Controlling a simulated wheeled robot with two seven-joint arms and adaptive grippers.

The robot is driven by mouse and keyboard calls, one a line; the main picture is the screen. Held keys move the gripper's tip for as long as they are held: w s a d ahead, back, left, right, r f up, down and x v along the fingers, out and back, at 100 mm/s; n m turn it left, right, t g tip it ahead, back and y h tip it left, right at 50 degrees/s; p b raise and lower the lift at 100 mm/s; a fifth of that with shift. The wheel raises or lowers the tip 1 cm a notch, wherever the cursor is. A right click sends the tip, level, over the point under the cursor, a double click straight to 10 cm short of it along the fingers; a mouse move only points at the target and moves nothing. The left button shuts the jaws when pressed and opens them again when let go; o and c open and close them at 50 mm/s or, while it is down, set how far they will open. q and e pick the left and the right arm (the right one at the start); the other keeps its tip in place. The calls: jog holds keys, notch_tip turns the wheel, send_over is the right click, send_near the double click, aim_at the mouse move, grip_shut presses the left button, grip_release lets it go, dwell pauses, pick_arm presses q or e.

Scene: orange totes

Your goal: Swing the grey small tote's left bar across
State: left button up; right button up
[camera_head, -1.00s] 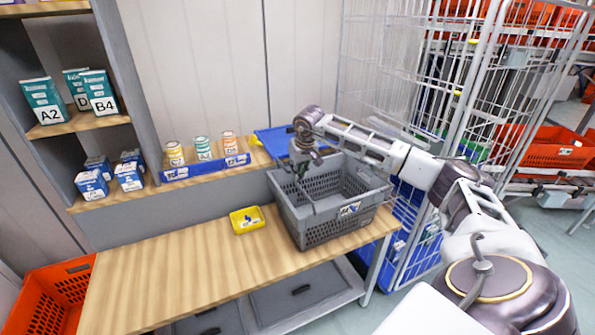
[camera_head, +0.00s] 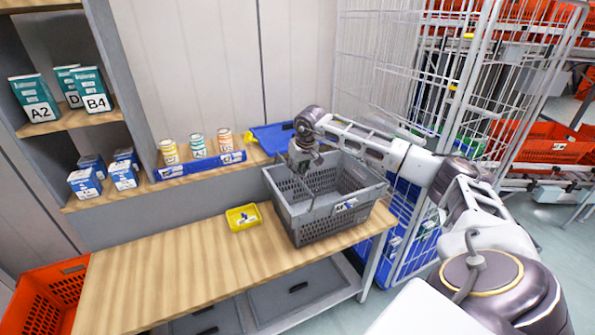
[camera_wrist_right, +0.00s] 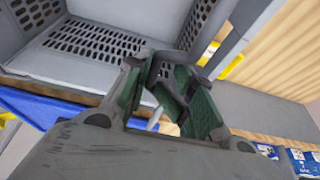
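The grey small tote (camera_head: 318,228) stands upright on the right end of the wooden table, open at the top. My right gripper (camera_head: 302,172) is at the tote's back left, over the rim, pointing down. In the wrist view the gripper (camera_wrist_right: 172,62) shows two green-padded fingers with a gap between them and nothing clearly held. A grey bar (camera_wrist_right: 240,38) runs down close to the right fingertip; I cannot tell whether they touch. My left gripper is not in view.
A wire cage cart (camera_head: 400,235) stands at right. The table's left part is clear.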

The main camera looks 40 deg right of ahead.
jog(key=shift+f, duration=0.15)
jog(key=shift+s+d+f, duration=0.1)
jog(key=shift+d+f, duration=0.05)
jog(key=shift+f, duration=0.05)
jog(key=shift+s+d+f+b, duration=0.1)
jog(key=shift+d+f+b, duration=0.15)
jog(key=shift+f+b, duration=0.15)
jog(key=shift+d+f, duration=0.15)
jog(key=shift+f, duration=0.15)
jog(key=shift+c, duration=0.3)
jog(key=shift+o, duration=0.6)
jog(key=shift+r, duration=0.1)
jog(key=o, duration=0.3)
jog(key=shift+o, duration=2.1)
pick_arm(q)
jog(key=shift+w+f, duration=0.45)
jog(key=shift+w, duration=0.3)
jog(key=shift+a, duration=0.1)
